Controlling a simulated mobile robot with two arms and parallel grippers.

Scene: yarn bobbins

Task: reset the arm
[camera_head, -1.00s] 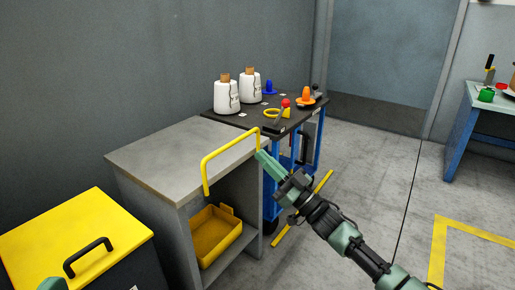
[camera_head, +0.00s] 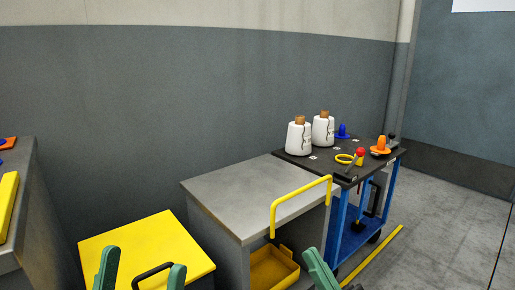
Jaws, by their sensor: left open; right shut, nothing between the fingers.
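My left gripper (camera_head: 142,260) shows at the bottom left, its two green fingers apart and empty. They stand in front of the yellow lid (camera_head: 148,238) of a box with a black handle (camera_head: 152,274). My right gripper (camera_head: 318,267) is at the bottom edge, right of the yellow bin, its green fingers together with nothing held. It is below the yellow rail (camera_head: 300,197) on the grey cabinet (camera_head: 235,205) and apart from it in the picture. The rest of both arms is out of view.
A blue cart (camera_head: 395,190) stands behind the cabinet, with two white yarn bobbins (camera_head: 299,139) (camera_head: 323,130), a yellow ring (camera_head: 344,158) and an orange cone (camera_head: 379,145) on top. A yellow bin (camera_head: 272,268) sits in the cabinet.

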